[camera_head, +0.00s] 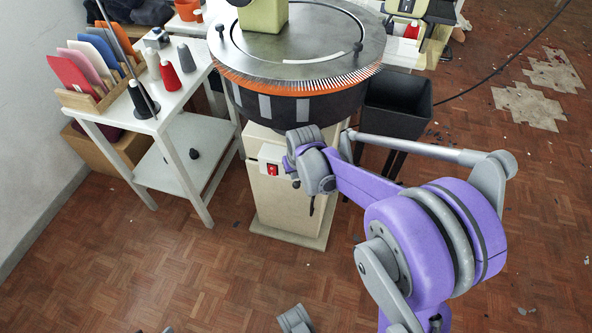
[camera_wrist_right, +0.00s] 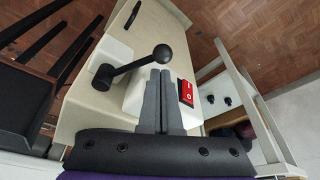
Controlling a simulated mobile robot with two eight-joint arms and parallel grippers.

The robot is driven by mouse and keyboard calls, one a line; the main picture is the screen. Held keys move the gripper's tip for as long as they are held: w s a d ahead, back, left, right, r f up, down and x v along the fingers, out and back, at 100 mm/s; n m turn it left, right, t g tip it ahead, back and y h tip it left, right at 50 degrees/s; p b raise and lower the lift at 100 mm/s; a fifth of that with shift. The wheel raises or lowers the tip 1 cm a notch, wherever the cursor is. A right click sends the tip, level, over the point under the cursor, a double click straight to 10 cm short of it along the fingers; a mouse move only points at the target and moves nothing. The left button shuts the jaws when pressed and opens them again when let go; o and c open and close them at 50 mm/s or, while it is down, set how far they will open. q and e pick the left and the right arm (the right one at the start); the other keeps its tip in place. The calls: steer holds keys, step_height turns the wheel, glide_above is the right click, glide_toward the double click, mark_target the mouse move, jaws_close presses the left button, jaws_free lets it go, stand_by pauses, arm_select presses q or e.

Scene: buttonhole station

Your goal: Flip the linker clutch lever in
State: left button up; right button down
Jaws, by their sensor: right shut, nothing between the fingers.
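The linker clutch lever (camera_wrist_right: 121,70) is a black arm with a round ball knob (camera_wrist_right: 162,53), mounted on the white housing of the linker's pedestal, in the right wrist view. It points toward the right there. My right gripper (camera_wrist_right: 158,72) is shut and empty, its grey fingertips close to the knob. I cannot tell whether they touch it. In the head view my right gripper (camera_head: 291,166) is at the front of the pedestal, and my wrist hides most of the lever.
A red switch (camera_wrist_right: 186,93) sits right beside the fingers; it also shows in the head view (camera_head: 272,170). The round linker dial (camera_head: 300,45) with its needle ring is above. A white cart (camera_head: 200,85) with yarn cones stands left, a black bin (camera_head: 398,105) right.

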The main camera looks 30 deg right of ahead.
steer(key=shift+x, duration=1.15)
steer(key=shift+s+n, duration=0.45)
steer(key=shift+n, duration=0.05)
steer(key=shift+s+d+r+n+y+p, duration=0.15)
steer(key=shift+s+n+y, duration=0.15)
steer(key=shift+n, duration=0.25)
steer(key=shift+s+d+f+n+y+p, duration=0.1)
steer(key=shift+s+n+y+p, duration=0.1)
steer(key=shift+s+n, duration=0.3)
steer(key=shift+s+d+n+y+p, duration=0.4)
steer(key=shift+s+d+n, duration=0.6)
steer(key=shift+n, duration=0.45)
steer(key=shift+s+d+n+y+p, duration=0.4)
steer(key=shift+s+d+n, duration=0.35)
steer(key=shift+s+n, duration=0.6)
steer(key=shift+d, duration=0.1)
